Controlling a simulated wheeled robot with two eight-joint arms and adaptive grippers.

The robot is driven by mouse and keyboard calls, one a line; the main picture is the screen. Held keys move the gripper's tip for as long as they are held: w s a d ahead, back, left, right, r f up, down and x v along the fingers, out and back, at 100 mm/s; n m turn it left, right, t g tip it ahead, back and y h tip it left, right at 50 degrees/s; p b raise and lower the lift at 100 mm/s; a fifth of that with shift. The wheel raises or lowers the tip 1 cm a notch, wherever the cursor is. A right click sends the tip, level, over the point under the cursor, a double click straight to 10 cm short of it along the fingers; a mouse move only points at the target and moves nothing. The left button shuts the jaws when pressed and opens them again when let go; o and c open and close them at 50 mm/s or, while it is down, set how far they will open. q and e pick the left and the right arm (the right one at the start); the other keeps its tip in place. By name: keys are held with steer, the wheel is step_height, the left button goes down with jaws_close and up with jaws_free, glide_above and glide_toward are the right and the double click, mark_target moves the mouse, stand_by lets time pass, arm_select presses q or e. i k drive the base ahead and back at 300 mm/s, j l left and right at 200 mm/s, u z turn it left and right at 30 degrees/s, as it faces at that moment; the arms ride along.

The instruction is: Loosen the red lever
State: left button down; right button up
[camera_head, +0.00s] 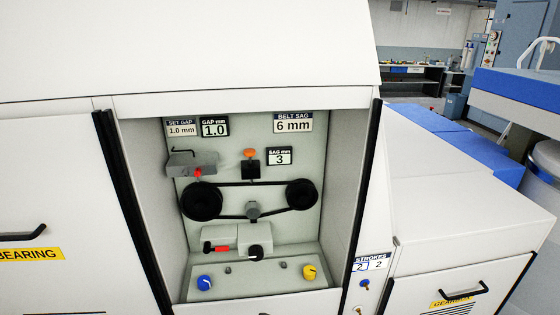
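Inside the open recess of a white machine, a red lever-like piece (215,248) lies about level against the left end of a grey block (250,238) low on the back panel. A black knob (256,252) sits at the front of that block. A second, smaller red piece (198,172) sits under a grey bracket (191,160) at the upper left. I cannot tell whether either red piece is tight or loose. Neither of my grippers is in view.
A black belt runs over two black pulleys (202,200) (301,194). An orange knob (249,153) is above it. A blue knob (204,282) and a yellow knob (309,272) stand on the lower ledge. Dark-edged side walls (365,190) bound the recess.

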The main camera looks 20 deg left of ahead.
mark_target(208, 248)
steer(key=u, duration=1.4)
steer(key=i+j+z, duration=0.35)
steer(key=j, duration=0.2)
steer(key=k+l, duration=0.05)
